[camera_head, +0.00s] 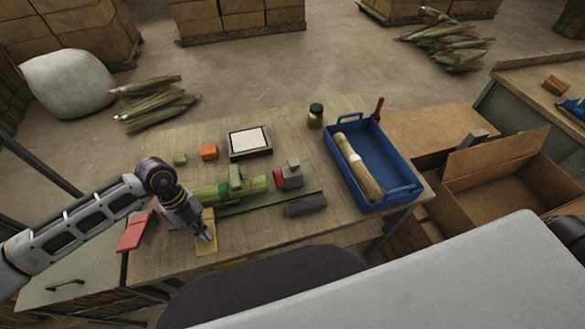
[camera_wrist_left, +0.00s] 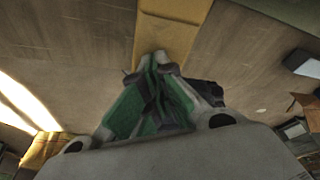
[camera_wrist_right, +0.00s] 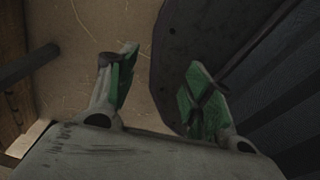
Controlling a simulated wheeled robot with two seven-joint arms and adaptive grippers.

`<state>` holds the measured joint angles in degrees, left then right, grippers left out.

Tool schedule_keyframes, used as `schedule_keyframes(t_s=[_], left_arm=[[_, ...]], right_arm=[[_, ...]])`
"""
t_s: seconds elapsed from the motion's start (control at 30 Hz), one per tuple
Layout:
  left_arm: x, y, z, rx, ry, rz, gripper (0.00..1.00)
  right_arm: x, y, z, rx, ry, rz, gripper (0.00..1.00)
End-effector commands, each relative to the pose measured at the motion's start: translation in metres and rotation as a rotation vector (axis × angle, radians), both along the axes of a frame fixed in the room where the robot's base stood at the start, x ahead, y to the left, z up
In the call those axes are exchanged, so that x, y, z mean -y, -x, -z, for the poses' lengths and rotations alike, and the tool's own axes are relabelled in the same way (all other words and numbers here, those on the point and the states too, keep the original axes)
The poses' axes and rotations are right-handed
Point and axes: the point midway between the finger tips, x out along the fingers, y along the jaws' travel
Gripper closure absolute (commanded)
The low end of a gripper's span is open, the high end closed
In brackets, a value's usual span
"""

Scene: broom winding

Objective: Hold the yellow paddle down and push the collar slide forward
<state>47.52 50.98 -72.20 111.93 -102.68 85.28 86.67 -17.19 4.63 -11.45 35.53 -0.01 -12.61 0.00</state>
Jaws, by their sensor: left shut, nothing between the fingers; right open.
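The yellow paddle (camera_head: 206,246) lies at the front of the table below the green winding fixture (camera_head: 222,191). My left gripper (camera_head: 208,236) is shut and empty, its fingertips at the paddle; whether they press on it I cannot tell. In the left wrist view the closed fingertips (camera_wrist_left: 160,58) overlap the near end of the yellow paddle (camera_wrist_left: 172,30). A red and grey block (camera_head: 288,176), possibly the collar slide, sits at the right part of the fixture's green base. My right gripper (camera_wrist_right: 158,75) is open and empty, over the floor beside a dark rounded surface.
A blue tray (camera_head: 402,190) with a straw bundle (camera_head: 357,168) stands at the table's right. A dark grey block (camera_head: 306,206) lies in front of the fixture.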

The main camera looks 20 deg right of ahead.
Motion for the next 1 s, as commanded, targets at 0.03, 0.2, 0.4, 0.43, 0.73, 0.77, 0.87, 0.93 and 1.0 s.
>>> schedule_keyframes(t_s=[0.03,0.2,0.4,0.43,0.73,0.77,0.87,0.93,1.0], left_arm=[[-0.001,-0.001,0.001,0.001,-0.002,-0.002,1.00],[-0.001,-0.001,0.001,0.001,-0.002,-0.002,1.00],[-0.001,-0.001,0.001,0.001,-0.002,-0.002,1.00],[-0.001,-0.001,0.001,0.001,-0.002,-0.002,1.00],[-0.001,0.000,0.001,0.001,-0.002,-0.002,1.00],[-0.001,0.000,0.001,0.001,-0.002,-0.002,1.00],[-0.001,0.000,0.001,0.001,-0.002,-0.002,1.00],[-0.001,0.000,0.001,0.000,-0.002,-0.002,1.00],[-0.001,0.000,0.001,0.000,-0.002,-0.002,1.00]], right_arm=[[0.000,0.000,0.000,0.000,0.000,0.000,0.56],[-0.001,-0.001,-0.001,-0.003,-0.004,0.019,0.78],[-0.001,-0.005,-0.005,-0.015,-0.021,0.100,1.00],[-0.001,-0.006,-0.006,-0.017,-0.026,0.119,1.00],[-0.004,-0.020,-0.021,-0.054,-0.104,0.350,1.00],[-0.004,-0.022,-0.023,-0.057,-0.115,0.374,1.00],[-0.005,-0.028,-0.031,-0.069,-0.152,0.449,1.00],[-0.006,-0.033,-0.036,-0.076,-0.181,0.500,1.00],[-0.007,-0.039,-0.043,-0.081,-0.212,0.550,1.00]])
